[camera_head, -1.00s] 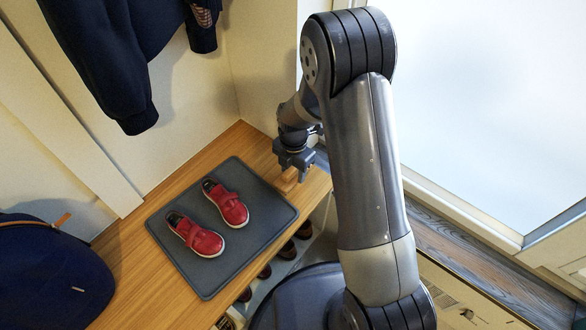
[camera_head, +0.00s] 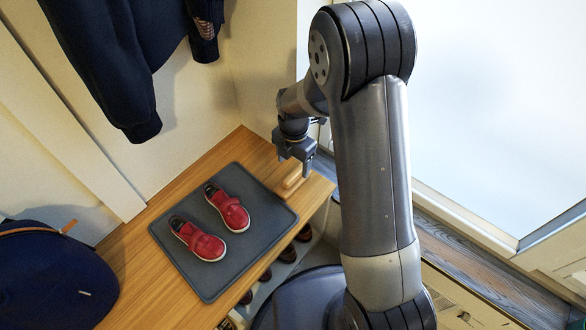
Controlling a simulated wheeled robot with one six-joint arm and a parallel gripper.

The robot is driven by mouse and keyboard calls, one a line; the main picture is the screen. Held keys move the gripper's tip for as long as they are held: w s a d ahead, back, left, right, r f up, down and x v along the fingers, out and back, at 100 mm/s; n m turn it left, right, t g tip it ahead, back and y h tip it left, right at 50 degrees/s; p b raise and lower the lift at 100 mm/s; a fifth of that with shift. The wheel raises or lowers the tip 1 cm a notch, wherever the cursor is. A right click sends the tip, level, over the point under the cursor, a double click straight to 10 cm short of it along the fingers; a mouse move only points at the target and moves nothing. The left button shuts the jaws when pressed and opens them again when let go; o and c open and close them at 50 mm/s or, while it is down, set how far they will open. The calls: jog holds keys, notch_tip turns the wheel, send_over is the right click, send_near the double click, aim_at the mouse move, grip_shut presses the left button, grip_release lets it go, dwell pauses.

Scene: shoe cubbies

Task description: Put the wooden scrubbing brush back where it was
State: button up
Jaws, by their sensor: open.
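The wooden scrubbing brush (camera_head: 291,180) lies on the wooden bench top, just right of the dark grey mat's upper right side. It is small in the picture and partly hidden by my gripper. My gripper (camera_head: 296,166) is open and appears just above the brush, with nothing seen between its fingers. I cannot tell exactly how high it is over the brush.
A pair of red shoes (camera_head: 213,222) rests on the grey mat (camera_head: 210,284) on the bench (camera_head: 120,270). Several dark shoes (camera_head: 289,254) stand in cubbies below. A navy bag (camera_head: 50,282) sits at left; dark clothing (camera_head: 115,65) hangs above.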

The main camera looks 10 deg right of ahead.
aim_at(293, 175)
notch_tip(293, 175, up, 7)
jog(key=p, duration=0.1)
jog(key=shift+w+f, duration=0.15)
jog(key=shift+f, duration=0.1)
jog(key=f+b, duration=0.1)
jog(key=f, duration=0.3)
jog(key=f+b, duration=0.1)
jog(key=f, duration=0.3)
jog(key=f+b, duration=0.2)
jog(key=f, duration=0.3)
jog(key=shift+s, duration=0.25)
jog(key=shift+r+p, duration=0.25)
jog(key=shift+p, duration=0.1)
jog(key=shift+f, duration=0.1)
